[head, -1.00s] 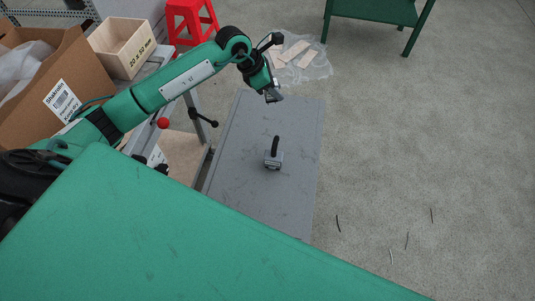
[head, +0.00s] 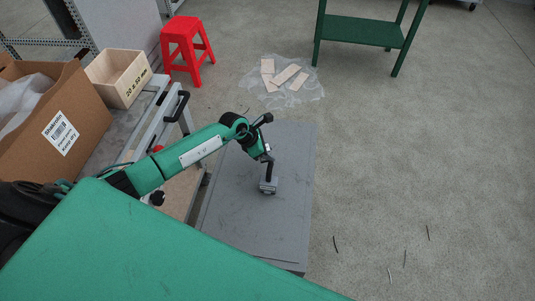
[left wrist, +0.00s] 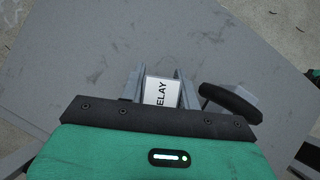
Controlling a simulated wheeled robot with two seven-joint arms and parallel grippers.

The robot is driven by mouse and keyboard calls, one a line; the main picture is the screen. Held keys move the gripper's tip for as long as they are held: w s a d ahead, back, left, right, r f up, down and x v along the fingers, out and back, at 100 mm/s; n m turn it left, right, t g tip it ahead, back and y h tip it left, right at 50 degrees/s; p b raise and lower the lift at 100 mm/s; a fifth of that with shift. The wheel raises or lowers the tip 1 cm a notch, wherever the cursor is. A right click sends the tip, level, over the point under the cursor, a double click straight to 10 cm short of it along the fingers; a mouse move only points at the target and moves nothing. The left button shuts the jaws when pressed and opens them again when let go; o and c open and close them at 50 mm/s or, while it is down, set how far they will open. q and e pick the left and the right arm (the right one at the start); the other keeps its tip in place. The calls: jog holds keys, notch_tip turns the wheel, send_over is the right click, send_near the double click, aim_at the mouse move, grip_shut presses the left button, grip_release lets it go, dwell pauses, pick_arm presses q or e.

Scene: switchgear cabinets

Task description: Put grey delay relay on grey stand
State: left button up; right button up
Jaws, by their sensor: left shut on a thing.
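The grey stand (head: 235,215) is a low, flat grey surface in the middle of the head view; it also fills much of the left wrist view (left wrist: 110,45). My left gripper (head: 267,158) is over it, pointing down. In the left wrist view, its fingers (left wrist: 160,88) are shut on the grey delay relay (left wrist: 161,91), whose white label reads "ELAY". The relay is hard to make out in the head view. I cannot tell whether it touches the stand. My right gripper is not in view.
A trolley (head: 160,125) with a cardboard box (head: 75,105) and a wooden box (head: 118,77) is at left. The stand's lower part is clear.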

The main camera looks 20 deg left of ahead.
pick_arm(q)
jog(key=shift+f, duration=1.1)
jog(key=o, duration=1)
jog(key=shift+a+r, duration=0.15)
jog(key=shift+r, duration=0.15)
jog(key=v, duration=0.4)
jog(key=shift+s+a+r+b, duration=0.1)
jog(key=shift+b, duration=0.2)
jog(key=b+v, duration=0.1)
jog(key=v, duration=0.6)
jog(key=shift+r, duration=0.2)
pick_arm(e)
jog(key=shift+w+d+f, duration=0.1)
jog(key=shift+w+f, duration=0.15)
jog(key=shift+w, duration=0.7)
